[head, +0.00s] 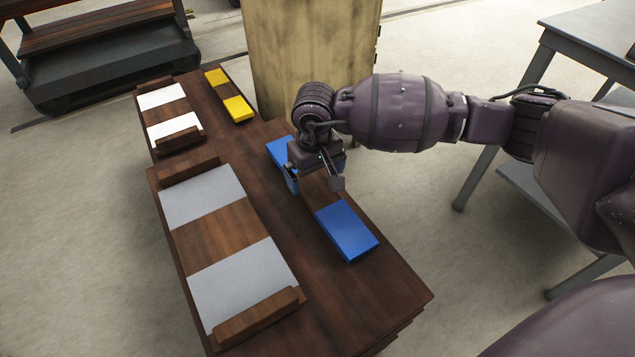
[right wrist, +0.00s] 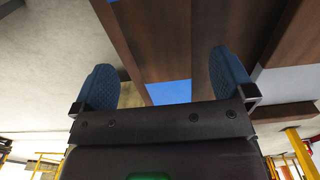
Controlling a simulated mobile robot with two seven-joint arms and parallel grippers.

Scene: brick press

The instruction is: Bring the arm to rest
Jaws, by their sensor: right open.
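My right arm (head: 393,111) reaches in from the right in the head view. Its gripper (head: 315,182) is over the blue-marked strip of the dark wooden table (head: 390,290), pointing down. In the right wrist view the two blue-padded fingers of the gripper (right wrist: 163,82) stand wide apart with nothing held between them. A blue patch (right wrist: 170,92) and brown wood show beyond the fingers. My left gripper is not in view.
A blue rectangle (head: 347,230) lies just in front of the gripper, another (head: 280,152) partly behind it. Grey panels (head: 243,283), white panels (head: 161,96) and yellow panels (head: 238,108) lie left. A pale cabinet (head: 310,50) stands behind; a grey table (head: 590,30) stands right.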

